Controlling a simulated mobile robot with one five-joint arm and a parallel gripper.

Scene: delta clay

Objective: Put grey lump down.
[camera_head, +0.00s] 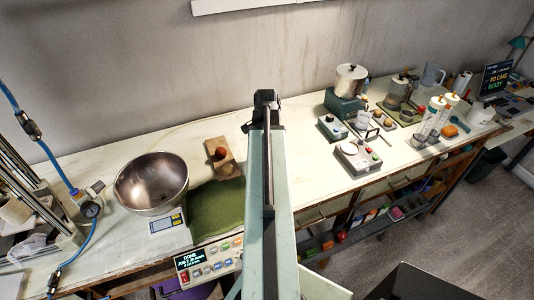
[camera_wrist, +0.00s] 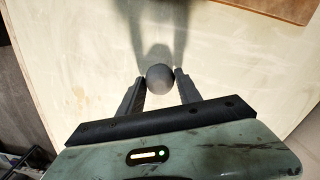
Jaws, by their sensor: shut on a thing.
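The grey lump (camera_wrist: 160,78) is a smooth, round ball between the two dark fingertips in the wrist view. My gripper (camera_wrist: 160,86) is shut on it. The lump is over a pale tabletop (camera_wrist: 95,60), with the gripper's shadow beyond it; I cannot tell whether it touches the surface. In the head view my gripper (camera_head: 265,96) is at the far end of my arm, over the back part of the bench near the wall. The lump is hidden there.
Devices, a pot (camera_head: 351,78) and cylinders crowd the bench to the right. Bare bench lies beside my arm.

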